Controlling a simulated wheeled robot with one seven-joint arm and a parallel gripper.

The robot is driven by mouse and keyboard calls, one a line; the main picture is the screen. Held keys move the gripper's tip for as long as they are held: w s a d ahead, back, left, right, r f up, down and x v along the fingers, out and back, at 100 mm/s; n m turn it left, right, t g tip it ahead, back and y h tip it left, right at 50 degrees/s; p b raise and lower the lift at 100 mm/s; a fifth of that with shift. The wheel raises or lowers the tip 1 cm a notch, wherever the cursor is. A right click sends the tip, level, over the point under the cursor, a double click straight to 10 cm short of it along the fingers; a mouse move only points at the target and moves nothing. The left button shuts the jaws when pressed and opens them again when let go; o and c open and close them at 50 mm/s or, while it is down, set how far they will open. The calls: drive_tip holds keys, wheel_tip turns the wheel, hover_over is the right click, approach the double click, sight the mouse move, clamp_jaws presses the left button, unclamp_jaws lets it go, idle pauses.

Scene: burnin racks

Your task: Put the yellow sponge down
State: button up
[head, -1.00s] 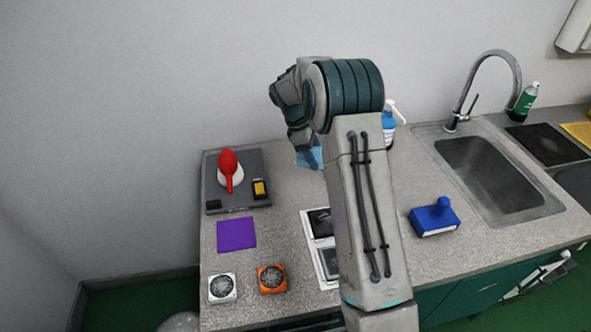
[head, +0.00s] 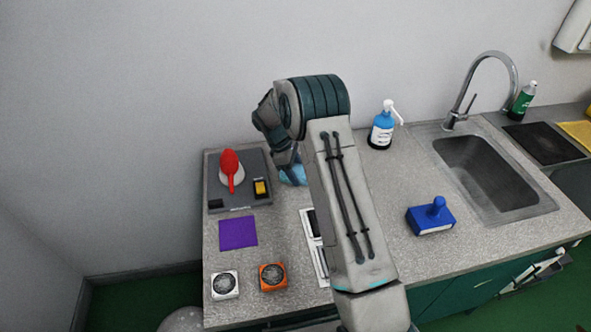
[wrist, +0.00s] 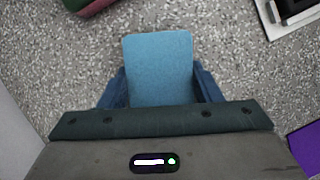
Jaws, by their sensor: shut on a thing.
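My gripper (wrist: 160,88) is shut on a light blue block-shaped sponge (wrist: 159,62), with one dark blue finger on each side of it. The blue sponge also shows in the head view (head: 293,175), partly hidden by my arm, over the back left part of the counter. I cannot tell whether it touches the counter. What I hold is blue, not yellow. A flat yellow thing (head: 578,132) lies at the far right edge, beyond the sink; I cannot tell if it is a sponge.
A grey scale-like plate (head: 228,204) with a red-handled thing (head: 229,165) stands left. A purple square (head: 238,233), blue pump bottle (head: 382,128), blue stamp-like block (head: 432,216) and sink (head: 490,175) are around. My arm hides part of the counter.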

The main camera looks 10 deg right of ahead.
drive_tip(key=o, duration=0.9)
drive_tip(key=shift+f, duration=0.15)
drive_tip(key=b+v, duration=0.2)
drive_tip(key=v, duration=1)
drive_tip(key=s+d+r+m+t+y, duration=0.1)
drive_tip(key=s+d+r+m, duration=0.15)
drive_tip(key=s+r, duration=0.45)
drive_tip(key=s+r+m+t+y, duration=0.15)
drive_tip(key=s+r+m, duration=0.25)
drive_tip(key=s+r, duration=0.45)
drive_tip(key=shift+s+d+f+m+t+y, duration=0.3)
drive_tip(key=shift+s+f+m+t, duration=0.6)
drive_tip(key=shift+s, duration=2.5)
drive_tip(key=shift+s+d+f+m+t+y, duration=0.1)
drive_tip(key=shift+s+d+f+m+y, duration=0.25)
drive_tip(key=shift+s+m, duration=2.05)
drive_tip(key=shift+s+d+f+m+t+y, duration=0.2)
drive_tip(key=shift+s+f+t, duration=0.4)
drive_tip(key=shift+s, duration=3.8)
